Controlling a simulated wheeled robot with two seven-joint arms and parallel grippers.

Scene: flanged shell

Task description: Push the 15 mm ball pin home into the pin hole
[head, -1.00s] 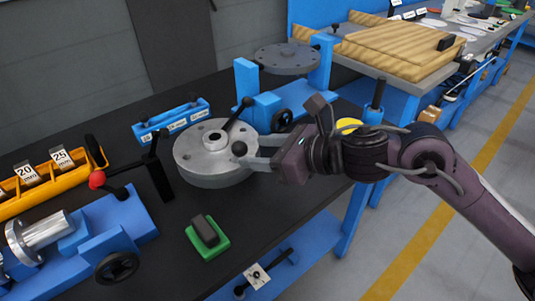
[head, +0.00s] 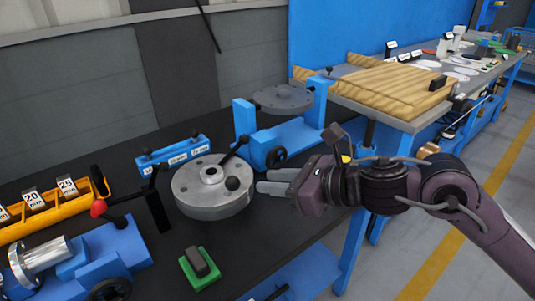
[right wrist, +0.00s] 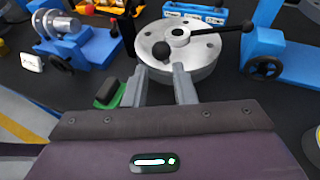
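The ball pin (head: 232,183) shows as a black ball at the near right part of the flanged shell's (head: 213,204) top; it also shows in the right wrist view (right wrist: 163,48). Its shank and the pin hole under it are hidden, so I cannot tell how deep it sits. The round grey shell has a raised central hub (head: 212,174) and holes in its flange. My right gripper (head: 264,181) is just right of the ball, apart from it. In the right wrist view its two fingers (right wrist: 160,68) are spread with nothing between them. My left gripper is not in view.
A black-handled lever (head: 234,150) rises from the hub. A blue stand with a grey disc (head: 283,99) is behind, a blue rack (head: 172,155) behind left. A green block (head: 199,268) lies in front, a blue fixture (head: 100,262) at left. The bench's right edge is close.

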